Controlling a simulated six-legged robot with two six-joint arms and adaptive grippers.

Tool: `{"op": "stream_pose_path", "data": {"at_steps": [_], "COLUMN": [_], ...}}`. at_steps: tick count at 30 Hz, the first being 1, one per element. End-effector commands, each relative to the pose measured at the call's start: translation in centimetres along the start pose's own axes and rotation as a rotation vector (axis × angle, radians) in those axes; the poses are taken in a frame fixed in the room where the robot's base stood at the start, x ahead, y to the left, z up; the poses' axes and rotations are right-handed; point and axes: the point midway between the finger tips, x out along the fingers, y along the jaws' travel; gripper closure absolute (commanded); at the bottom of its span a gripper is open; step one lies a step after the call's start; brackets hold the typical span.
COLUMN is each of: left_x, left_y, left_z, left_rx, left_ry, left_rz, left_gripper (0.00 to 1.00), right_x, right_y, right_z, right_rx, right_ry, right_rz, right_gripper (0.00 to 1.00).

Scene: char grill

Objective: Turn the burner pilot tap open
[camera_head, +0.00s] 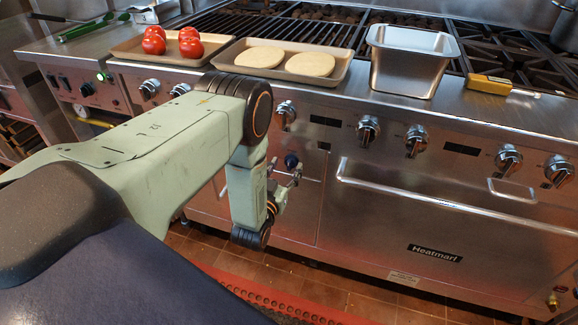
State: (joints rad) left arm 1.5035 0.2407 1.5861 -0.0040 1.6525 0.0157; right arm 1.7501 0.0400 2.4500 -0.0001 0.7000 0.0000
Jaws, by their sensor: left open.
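My left arm comes in from the left and bends down in front of the grill. My left gripper (293,178) is open, small in the picture and partly hidden by my own wrist. It is close to the grill's steel front, just below a dark blue round knob (291,161). I see no gap or contact between them clearly. A small brass and yellow fitting (553,300) sits low at the right. I cannot tell for certain which of these is the burner pilot tap. My right gripper is not in view.
Several silver knobs (368,130) line the grill's front. A long oven handle (450,196) sticks out at the right.

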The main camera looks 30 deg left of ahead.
Motion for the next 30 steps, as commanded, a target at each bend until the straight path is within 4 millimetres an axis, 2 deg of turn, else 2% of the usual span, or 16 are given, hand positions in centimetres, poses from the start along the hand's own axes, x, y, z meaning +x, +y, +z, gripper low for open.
{"op": "stream_pose_path", "data": {"at_steps": [6,15,30], "left_x": [2.0,2.3,2.2], "left_y": [0.0,0.3,0.4], "left_z": [0.0,0.0,0.0], "left_rx": [0.0,0.0,0.0], "left_ry": [0.001,-0.001,-0.001], "left_rz": [0.0,0.001,0.0], "left_gripper": [0.45,0.45,0.86], "right_x": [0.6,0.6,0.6], "right_y": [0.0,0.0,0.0], "right_z": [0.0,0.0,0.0], "right_rx": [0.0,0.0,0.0], "right_ry": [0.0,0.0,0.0], "right_rz": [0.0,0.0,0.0], "right_gripper": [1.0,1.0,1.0]}}
